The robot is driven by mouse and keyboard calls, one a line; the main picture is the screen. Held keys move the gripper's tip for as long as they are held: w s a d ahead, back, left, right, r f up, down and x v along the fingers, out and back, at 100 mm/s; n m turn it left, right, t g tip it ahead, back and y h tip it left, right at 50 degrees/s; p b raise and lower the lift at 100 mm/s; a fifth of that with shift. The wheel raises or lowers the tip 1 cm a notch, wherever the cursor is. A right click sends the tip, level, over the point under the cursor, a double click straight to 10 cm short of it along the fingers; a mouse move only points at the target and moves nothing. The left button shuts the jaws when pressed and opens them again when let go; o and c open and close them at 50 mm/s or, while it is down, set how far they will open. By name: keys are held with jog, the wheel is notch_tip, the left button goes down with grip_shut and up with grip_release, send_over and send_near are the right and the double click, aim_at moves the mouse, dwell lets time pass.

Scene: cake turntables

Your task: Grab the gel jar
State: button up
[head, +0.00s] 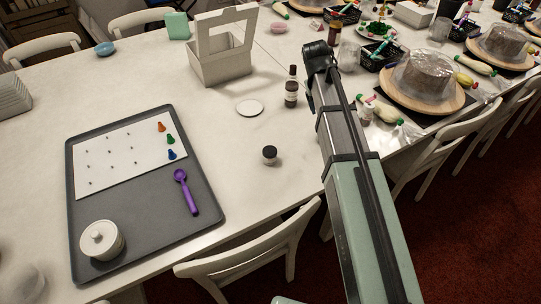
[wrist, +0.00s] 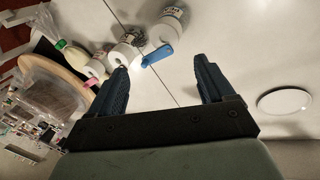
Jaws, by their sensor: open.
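A small jar with a dark lid (head: 269,155) stands upright on the pale table in the head view, near the front edge and left of my arm. It is the likeliest gel jar, but its label is too small to read. My gripper (head: 318,62) is over the table beyond this jar, beside a dark bottle (head: 291,90). In the wrist view my gripper (wrist: 161,72) has its two fingers wide apart with nothing between them. Small white jars (wrist: 126,52) show beyond the left finger, with a blue piece (wrist: 157,54) beside them; their labels are unreadable.
A grey tray (head: 205,215) at left holds a white sheet, purple scoop and lidded pot. A white disc (head: 249,108) lies near the bottle; it also shows in the wrist view (wrist: 285,103). A white carrier box (head: 222,68) stands behind. A wrapped cake (head: 425,72) is at right.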

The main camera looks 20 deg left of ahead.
aim_at(269, 150)
jog(key=s+a+n+g+y, duration=0.3)
jog(key=s+a+n, duration=0.3)
jog(key=s+a, duration=0.95)
jog(key=f, duration=0.7)
jog(key=shift+w+a+f, duration=0.1)
jog(key=shift+w+f, duration=0.2)
jog(key=shift+f, duration=0.05)
jog(key=shift+d+f, duration=0.2)
jog(key=shift+f, duration=0.55)
jog(key=shift+w+d+f, duration=0.1)
jog(key=shift+d+f, duration=0.1)
jog(key=shift+f, duration=1.7)
jog(key=c, duration=1.1)
